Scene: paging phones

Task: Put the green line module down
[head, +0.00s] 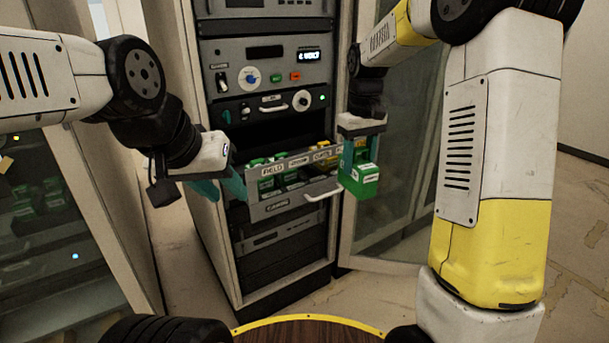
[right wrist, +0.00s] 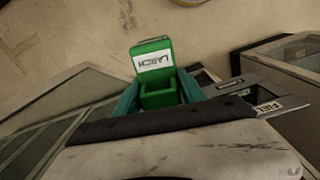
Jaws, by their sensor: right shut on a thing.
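My right gripper (head: 357,160) is shut on a green line module (head: 362,182) with a white label. It holds the module upright beside the right end of the open drawer (head: 272,208). In the right wrist view the green module (right wrist: 158,93) sits between the teal fingers, and its label seems to read LARCH. My left gripper (head: 220,186) is beside the drawer's left front corner, with its teal fingers apart and nothing seen between them. Whether it touches the drawer is unclear.
The drawer sticks out of a rack (head: 265,75) and holds several green and some yellow modules behind labelled dividers. Its handle (head: 322,190) faces front. A glass door (head: 400,200) stands open at the right. A round wooden top (head: 310,332) is at the bottom.

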